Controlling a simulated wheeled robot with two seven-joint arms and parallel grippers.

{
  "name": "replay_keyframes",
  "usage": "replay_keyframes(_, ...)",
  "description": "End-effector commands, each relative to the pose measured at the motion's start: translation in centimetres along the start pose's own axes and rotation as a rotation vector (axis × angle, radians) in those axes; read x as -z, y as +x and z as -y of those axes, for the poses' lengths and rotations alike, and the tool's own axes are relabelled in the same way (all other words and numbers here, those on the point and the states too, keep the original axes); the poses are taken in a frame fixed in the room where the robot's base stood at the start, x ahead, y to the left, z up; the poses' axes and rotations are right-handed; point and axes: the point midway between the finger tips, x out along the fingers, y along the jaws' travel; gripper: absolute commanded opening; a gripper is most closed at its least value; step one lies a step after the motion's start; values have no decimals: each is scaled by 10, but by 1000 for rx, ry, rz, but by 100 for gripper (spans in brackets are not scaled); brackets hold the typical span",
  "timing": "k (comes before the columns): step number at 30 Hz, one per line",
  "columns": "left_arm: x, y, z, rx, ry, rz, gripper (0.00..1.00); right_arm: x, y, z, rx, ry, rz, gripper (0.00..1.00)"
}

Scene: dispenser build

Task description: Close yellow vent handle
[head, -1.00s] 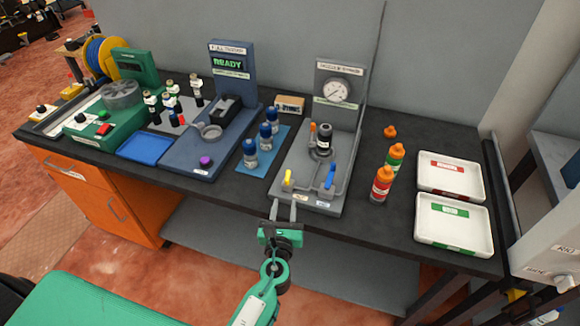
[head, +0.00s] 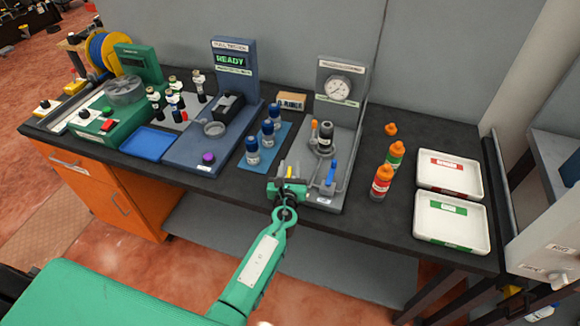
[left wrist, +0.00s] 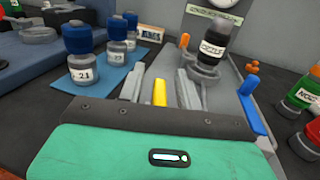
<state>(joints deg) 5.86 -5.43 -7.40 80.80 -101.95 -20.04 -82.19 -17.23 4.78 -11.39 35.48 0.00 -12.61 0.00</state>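The yellow vent handle (left wrist: 160,92) stands upright near the front left of the grey gauge station (head: 338,190). In the left wrist view it shows between the two fingers of my left gripper (left wrist: 160,88), with a gap on each side. In the head view my left gripper (head: 290,170) is at the station's front left corner, its fingers apart around the yellow handle (head: 289,172). The lower part of the handle is hidden by the gripper body in the wrist view. My right gripper is not in view.
A blue handle (head: 331,173) stands to the right on the same station. A dark bottle (head: 325,138) and an orange handle (head: 314,129) are behind. White trays (head: 452,222) lie further right.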

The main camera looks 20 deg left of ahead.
Motion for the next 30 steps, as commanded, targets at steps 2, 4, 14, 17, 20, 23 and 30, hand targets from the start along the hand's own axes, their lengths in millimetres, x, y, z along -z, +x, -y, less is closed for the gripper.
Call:
replay_keyframes(2,0,4,0,0,1,0,35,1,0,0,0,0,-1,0)
replay_keyframes(4,0,5,0,0,1,0,35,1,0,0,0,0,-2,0)
replay_keyframes(14,0,5,0,0,0,0,19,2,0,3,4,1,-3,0)
replay_keyframes(17,0,5,0,0,0,0,0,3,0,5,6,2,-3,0)
replay_keyframes(20,0,5,0,0,0,0,0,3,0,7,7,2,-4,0)
replay_keyframes(23,0,6,0,11,1,1,0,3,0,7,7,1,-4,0)
replay_keyframes(30,0,6,1,141,4,3,0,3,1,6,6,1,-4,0)
